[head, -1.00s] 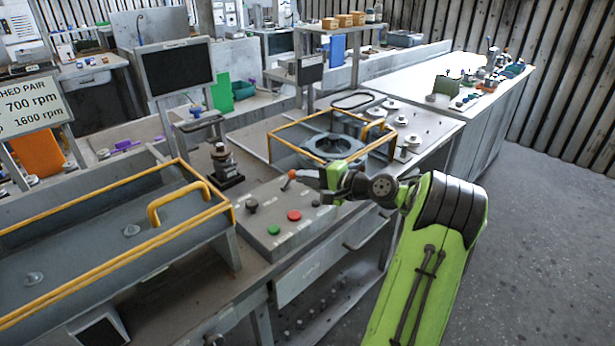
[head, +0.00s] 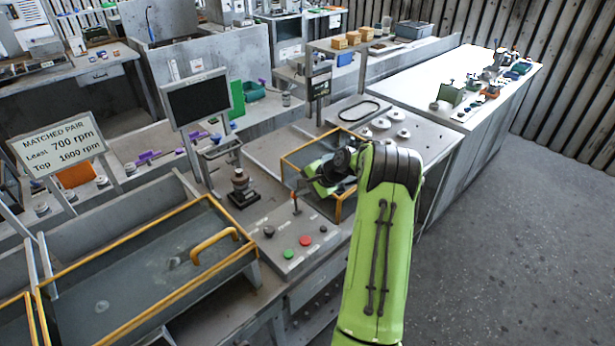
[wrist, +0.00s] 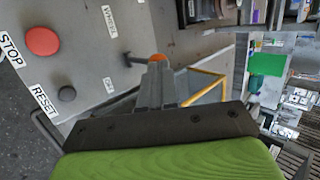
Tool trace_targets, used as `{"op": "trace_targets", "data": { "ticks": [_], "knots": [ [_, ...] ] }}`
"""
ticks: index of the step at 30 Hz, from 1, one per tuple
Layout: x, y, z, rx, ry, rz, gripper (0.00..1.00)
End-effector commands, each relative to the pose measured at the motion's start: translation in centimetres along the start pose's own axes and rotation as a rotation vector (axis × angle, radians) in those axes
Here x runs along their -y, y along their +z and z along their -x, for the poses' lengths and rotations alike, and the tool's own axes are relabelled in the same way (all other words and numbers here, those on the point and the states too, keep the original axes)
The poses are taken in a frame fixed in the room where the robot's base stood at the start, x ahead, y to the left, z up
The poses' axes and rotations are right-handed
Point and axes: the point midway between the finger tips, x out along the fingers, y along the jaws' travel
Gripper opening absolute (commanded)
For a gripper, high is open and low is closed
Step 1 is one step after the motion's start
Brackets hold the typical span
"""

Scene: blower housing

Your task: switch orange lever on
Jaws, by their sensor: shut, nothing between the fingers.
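The orange lever (head: 295,203) stands near the far end of the grey control panel (head: 283,236), its stem close to upright in the head view. In the wrist view its orange knob (wrist: 157,57) shows just beyond my fingertips, with the dark stem to its left. My gripper (wrist: 156,70) is shut and empty, its tips close to the knob; I cannot tell whether they touch it. In the head view my gripper (head: 306,178) is just above and right of the lever, partly hidden by my wrist. An ON label (wrist: 109,86) is on the panel near the lever.
A yellow-framed housing (head: 340,208) lies behind my wrist. A dark post fixture (head: 241,187) stands left of the lever. A small screen (head: 319,86) stands behind.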

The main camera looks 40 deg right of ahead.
Motion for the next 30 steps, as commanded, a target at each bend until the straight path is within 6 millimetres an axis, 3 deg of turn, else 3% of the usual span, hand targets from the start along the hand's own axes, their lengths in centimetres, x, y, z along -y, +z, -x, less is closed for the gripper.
{"op": "trace_targets", "data": {
  "ticks": [1, 5, 14, 30],
  "knots": [
    [1.0, 0.2, 0.4, 0.003, 0.04, -0.004, 0.0],
    [1.4, 0.0, -0.2, 0.001, 0.144, -0.026, 0.0],
    [1.0, -0.2, -0.8, 0.001, 0.143, -0.029, 0.0],
    [2.1, 0.1, 0.5, 0.001, 0.142, -0.028, 0.0]
  ]
}}
